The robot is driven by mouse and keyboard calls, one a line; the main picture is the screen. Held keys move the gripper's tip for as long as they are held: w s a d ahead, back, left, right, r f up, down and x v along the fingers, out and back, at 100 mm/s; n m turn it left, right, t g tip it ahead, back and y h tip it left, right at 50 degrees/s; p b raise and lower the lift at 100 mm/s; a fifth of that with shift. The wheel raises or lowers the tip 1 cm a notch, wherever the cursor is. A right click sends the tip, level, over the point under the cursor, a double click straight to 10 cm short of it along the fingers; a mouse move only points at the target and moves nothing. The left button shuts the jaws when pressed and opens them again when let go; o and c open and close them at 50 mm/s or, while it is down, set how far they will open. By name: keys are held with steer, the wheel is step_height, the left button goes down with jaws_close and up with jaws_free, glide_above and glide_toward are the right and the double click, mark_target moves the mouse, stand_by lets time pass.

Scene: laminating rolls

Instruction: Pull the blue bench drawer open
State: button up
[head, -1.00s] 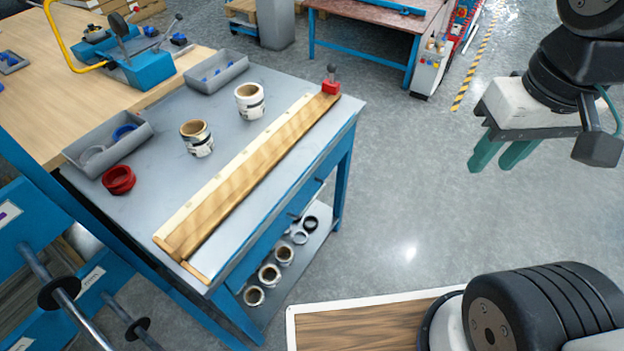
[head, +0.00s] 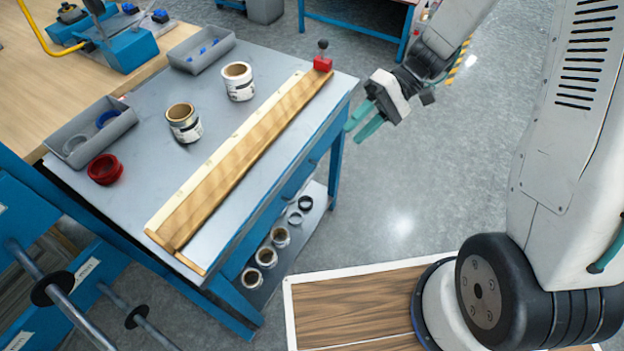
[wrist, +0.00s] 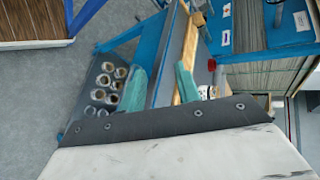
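The blue bench drawer (head: 297,180) is in the front side of the grey-topped bench (head: 225,225), just under the top, in the head view. It looks shut, and its handle is too small to make out clearly. My gripper (head: 357,127) is off the bench's right end, apart from the drawer, with its two green fingers spread and nothing between them. In the wrist view the open fingers (wrist: 160,88) point toward the blue bench side (wrist: 166,68).
On the bench top are a wooden strip (head: 245,155), two label rolls (head: 238,82), a red ring (head: 105,170) and grey trays (head: 200,48). Several rolls (head: 266,257) lie on the lower shelf.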

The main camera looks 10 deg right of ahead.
steer(key=w+a+f+m+t+y, duration=0.1)
steer(key=w+f+m+t+y, duration=0.15)
steer(key=f, duration=0.75)
steer(key=w+a+f+m+t+y, duration=0.1)
steer(key=f+y, duration=0.2)
steer(key=f, duration=0.8)
steer(key=w+x, duration=0.1)
steer(key=x, duration=0.6)
steer(key=shift+s+a, duration=0.4)
steer(key=shift+r+n, duration=0.1)
steer(key=shift+n, duration=0.15)
steer(key=shift+c, duration=0.3)
jaws_close()
